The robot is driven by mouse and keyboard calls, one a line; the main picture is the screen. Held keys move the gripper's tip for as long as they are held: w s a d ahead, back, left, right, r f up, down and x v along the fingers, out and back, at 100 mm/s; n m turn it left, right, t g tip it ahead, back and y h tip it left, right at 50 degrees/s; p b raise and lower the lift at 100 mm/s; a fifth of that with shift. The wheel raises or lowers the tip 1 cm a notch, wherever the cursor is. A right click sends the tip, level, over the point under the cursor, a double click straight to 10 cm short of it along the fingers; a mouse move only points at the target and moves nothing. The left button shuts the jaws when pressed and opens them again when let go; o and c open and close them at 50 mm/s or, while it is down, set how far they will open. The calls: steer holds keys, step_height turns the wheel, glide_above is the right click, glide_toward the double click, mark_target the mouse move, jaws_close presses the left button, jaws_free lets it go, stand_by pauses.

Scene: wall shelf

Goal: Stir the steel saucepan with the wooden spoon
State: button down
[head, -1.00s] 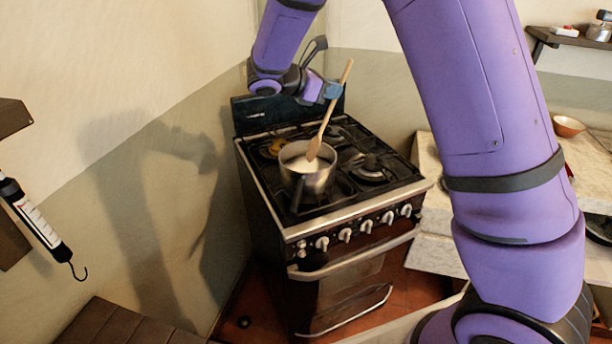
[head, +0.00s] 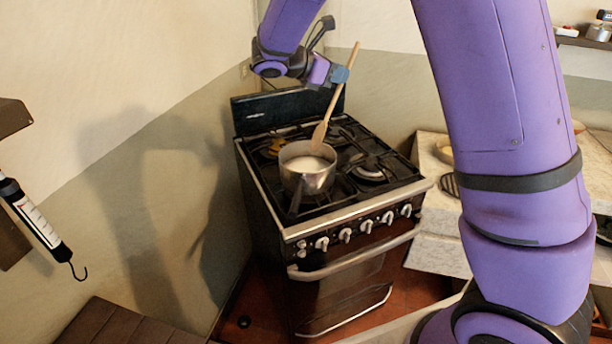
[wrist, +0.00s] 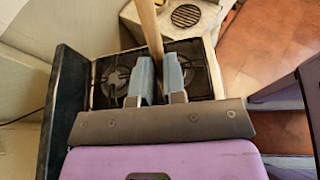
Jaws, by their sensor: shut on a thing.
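The steel saucepan (head: 309,182) stands on the front left part of the stove top, with a pale white content inside and its dark handle toward the front. My gripper (head: 340,75) is above and behind the saucepan, shut on the handle of the wooden spoon (head: 341,98). The spoon slants down to the left, its bowl at the pan's back right rim. I cannot tell whether its tip touches the content. In the wrist view, the spoon handle (wrist: 149,28) runs up from between the blue fingers of my gripper (wrist: 158,82). The saucepan is hidden there.
The black stove (head: 345,215) has a raised back panel (head: 285,107) close behind my gripper and bare burners (head: 368,172) to the pan's right. A wall rises to the left. A pale counter (head: 432,225) stands to the right, partly hidden by my arm.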

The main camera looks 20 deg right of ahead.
steer(key=shift+r, duration=0.1)
stand_by(0.5)
steer(key=shift+r, duration=2.4)
